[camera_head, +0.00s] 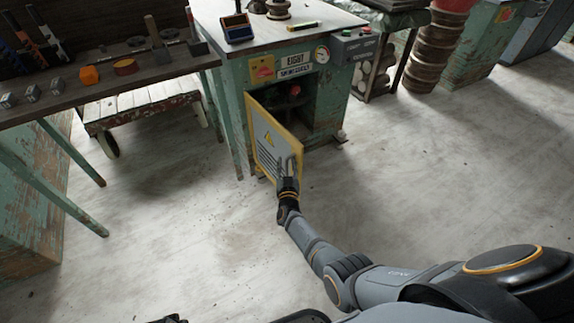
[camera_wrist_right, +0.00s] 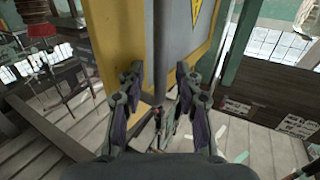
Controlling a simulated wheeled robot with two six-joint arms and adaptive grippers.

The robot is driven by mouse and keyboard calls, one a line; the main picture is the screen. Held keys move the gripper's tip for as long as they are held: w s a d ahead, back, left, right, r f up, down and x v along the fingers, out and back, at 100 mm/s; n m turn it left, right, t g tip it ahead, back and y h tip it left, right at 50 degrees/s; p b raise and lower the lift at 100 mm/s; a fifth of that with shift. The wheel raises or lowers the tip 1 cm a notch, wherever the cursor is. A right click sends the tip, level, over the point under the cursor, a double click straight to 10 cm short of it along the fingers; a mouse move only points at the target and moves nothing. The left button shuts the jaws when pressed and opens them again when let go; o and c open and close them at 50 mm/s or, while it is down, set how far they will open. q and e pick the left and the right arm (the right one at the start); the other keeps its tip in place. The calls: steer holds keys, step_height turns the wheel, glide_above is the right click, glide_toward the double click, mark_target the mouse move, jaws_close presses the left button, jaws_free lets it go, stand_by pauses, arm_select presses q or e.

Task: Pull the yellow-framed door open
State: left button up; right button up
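The yellow-framed door (camera_head: 265,135) of the green cabinet stands ajar, swung out to the left with the dark interior showing. It has a grey panel with a yellow warning triangle and slots. Its vertical bar handle (camera_wrist_right: 158,50) is at the door's free edge. My right gripper (camera_head: 288,180) is at the handle. In the right wrist view its two fingers (camera_wrist_right: 159,80) stand on either side of the bar, with gaps visible, so it looks open around it. A dark part at the head view's bottom edge may be my left gripper; its fingers cannot be made out.
The green cabinet (camera_head: 228,92) carries a worktop with small items, a gauge and a sign. A wooden bench (camera_head: 110,95) with tools stands at left, a low cart (camera_head: 150,103) behind it. Stacked brown pots (camera_head: 432,60) stand at right. The floor before the door is clear.

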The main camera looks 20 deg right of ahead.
steer(key=v, duration=0.7)
steer(key=shift+s, duration=0.25)
